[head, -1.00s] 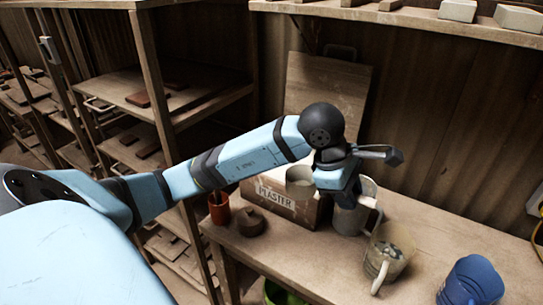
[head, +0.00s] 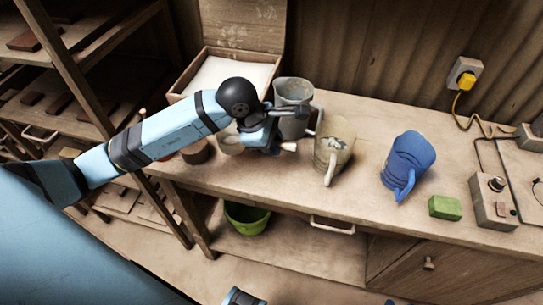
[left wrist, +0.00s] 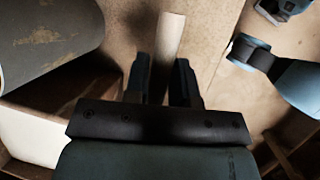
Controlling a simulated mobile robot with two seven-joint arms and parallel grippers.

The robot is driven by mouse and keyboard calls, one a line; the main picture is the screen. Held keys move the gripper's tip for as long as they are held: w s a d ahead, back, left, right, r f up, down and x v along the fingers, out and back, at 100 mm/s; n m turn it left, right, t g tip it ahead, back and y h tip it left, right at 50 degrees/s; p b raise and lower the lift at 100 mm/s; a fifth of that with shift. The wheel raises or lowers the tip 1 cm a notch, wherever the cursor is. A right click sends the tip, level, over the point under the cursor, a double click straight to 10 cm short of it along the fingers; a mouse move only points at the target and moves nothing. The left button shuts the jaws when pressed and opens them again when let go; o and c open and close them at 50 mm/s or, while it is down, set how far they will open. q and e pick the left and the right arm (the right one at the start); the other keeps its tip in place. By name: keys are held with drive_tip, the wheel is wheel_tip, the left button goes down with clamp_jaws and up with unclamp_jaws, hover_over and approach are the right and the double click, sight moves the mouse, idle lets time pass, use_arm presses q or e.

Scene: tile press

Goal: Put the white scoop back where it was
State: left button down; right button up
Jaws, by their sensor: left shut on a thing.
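The white scoop (head: 230,143) is held in front of the plaster box, at bench height; my arm and gripper hide part of it. My left gripper (head: 268,143) is shut on its handle, and the pale handle end (head: 290,146) sticks out to the right. In the left wrist view the handle (left wrist: 171,42) stands between the two fingers of this gripper (left wrist: 163,72). The open plaster box (head: 274,75), with white powder inside and its lid up, stands behind. I cannot tell whether the scoop touches the bench. My right gripper cannot be made out.
A grey jug (head: 293,92) stands just behind my left gripper. A beige jug (head: 335,145), a blue jug (head: 408,160) and a green block (head: 445,207) stand further right on the bench (head: 300,190). A brown pot (head: 196,152) is left of the scoop. A green bucket (head: 246,217) is below.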

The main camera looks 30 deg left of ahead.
use_arm(q)
wheel_tip(320, 180, down, 6)
drive_tip(key=shift+f, duration=0.1)
drive_tip(key=c, duration=1.4)
unclamp_jaws()
drive_tip(key=shift+f, duration=0.1)
drive_tip(key=o, duration=0.4)
drive_tip(key=shift+o, duration=0.2)
drive_tip(key=shift+r, duration=0.45)
drive_tip(key=v, duration=1.1)
drive_tip(key=shift+r, duration=0.3)
